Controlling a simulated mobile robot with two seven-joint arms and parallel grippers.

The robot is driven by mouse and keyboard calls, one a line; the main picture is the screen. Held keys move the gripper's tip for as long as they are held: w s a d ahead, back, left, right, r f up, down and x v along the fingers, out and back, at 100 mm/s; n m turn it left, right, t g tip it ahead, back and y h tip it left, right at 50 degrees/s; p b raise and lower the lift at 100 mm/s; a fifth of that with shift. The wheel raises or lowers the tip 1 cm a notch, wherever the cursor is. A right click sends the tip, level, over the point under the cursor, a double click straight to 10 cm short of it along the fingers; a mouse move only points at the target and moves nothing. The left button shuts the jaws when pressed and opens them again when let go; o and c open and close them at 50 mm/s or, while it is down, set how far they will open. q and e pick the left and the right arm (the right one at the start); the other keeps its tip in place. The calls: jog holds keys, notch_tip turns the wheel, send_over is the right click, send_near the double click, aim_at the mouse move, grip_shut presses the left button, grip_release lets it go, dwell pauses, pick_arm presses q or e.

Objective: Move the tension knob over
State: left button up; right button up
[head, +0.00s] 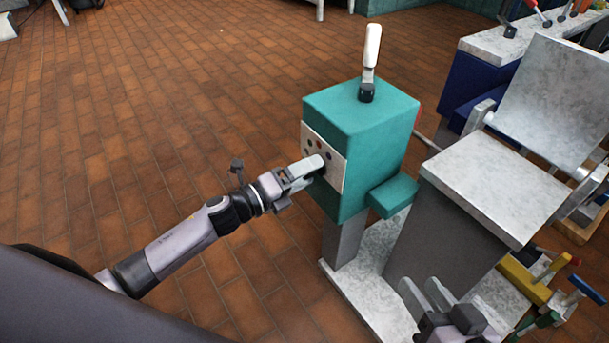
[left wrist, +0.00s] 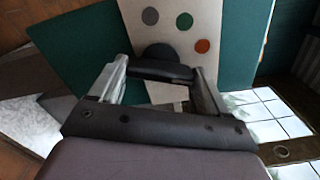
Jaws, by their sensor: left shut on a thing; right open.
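A teal machine head (head: 360,110) carries a pale panel (head: 333,176) on its left face. In the left wrist view, the panel (left wrist: 165,12) has grey, green and red dots and a dark round knob (left wrist: 160,51) below them. My left gripper (head: 314,166) reaches the panel from the left. Its fingers (left wrist: 160,74) are shut on the dark bar of the knob, one at each end. In the head view my fingers largely hide the knob. My right gripper (head: 427,298) is open and empty at the lower edge, in front of the grey column.
A white-handled lever (head: 370,55) stands on top of the teal head. A speckled slab (head: 495,190) and a tilted pale plate (head: 555,100) stand to the right. Colored tools (head: 540,275) lie at lower right.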

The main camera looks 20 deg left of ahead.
pick_arm(q)
jog(key=shift+d+m, duration=0.15)
jog(key=shift+m, duration=0.55)
pick_arm(e)
jog(key=shift+a+y, duration=0.3)
pick_arm(q)
jog(key=shift+b, duration=0.3)
jog(key=o, duration=1)
jog(key=shift+p+v, duration=0.7)
jog(key=shift+v, duration=2.85)
pick_arm(e)
jog(key=shift+d+f+h, duration=0.1)
jog(key=shift+d+h, duration=0.4)
jog(key=shift+d, duration=0.1)
jog(key=shift+s, duration=0.15)
